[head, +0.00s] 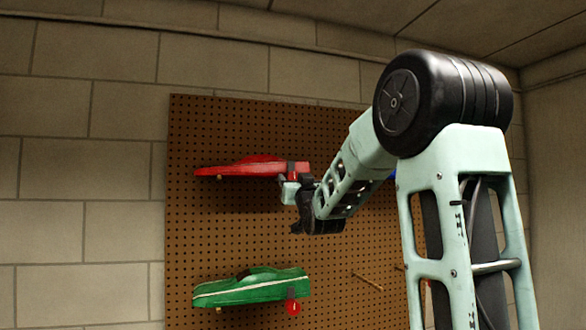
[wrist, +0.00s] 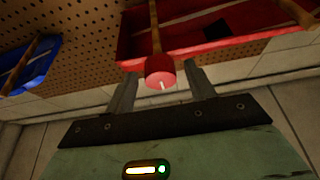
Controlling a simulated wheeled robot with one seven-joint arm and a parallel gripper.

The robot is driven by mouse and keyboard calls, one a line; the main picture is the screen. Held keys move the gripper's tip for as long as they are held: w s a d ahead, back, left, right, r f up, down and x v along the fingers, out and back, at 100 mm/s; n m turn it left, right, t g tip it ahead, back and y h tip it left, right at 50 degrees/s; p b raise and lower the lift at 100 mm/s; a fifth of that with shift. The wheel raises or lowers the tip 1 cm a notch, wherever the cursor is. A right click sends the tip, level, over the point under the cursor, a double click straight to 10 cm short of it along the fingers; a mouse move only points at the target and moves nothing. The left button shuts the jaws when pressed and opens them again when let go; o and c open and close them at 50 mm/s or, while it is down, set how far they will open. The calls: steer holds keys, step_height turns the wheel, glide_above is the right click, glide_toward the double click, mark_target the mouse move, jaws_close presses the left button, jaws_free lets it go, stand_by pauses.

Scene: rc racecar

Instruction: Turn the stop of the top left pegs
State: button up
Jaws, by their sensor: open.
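A red car body (head: 238,167) hangs on the brown pegboard at the upper left. In the wrist view the red car body (wrist: 225,38) fills the top right, with a wooden peg (wrist: 155,28) in front of it. A round red stop (wrist: 160,73) with a small white mark sits at the peg's near end. My gripper (wrist: 161,80) is open, with one finger on each side of the stop; whether either finger touches it I cannot tell. In the head view, my gripper is by the red car's right end, partly hidden by the arm.
A green car body (head: 252,288) hangs lower on the pegboard (head: 340,130), with another red stop (head: 293,308) at its right. A bare wooden peg (head: 367,282) sticks out further right. A blue car body (wrist: 30,68) shows at the wrist view's left.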

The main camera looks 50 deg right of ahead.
steer(key=shift+p+x, duration=0.35)
steer(key=shift+x, duration=0.7)
steer(key=c, duration=1)
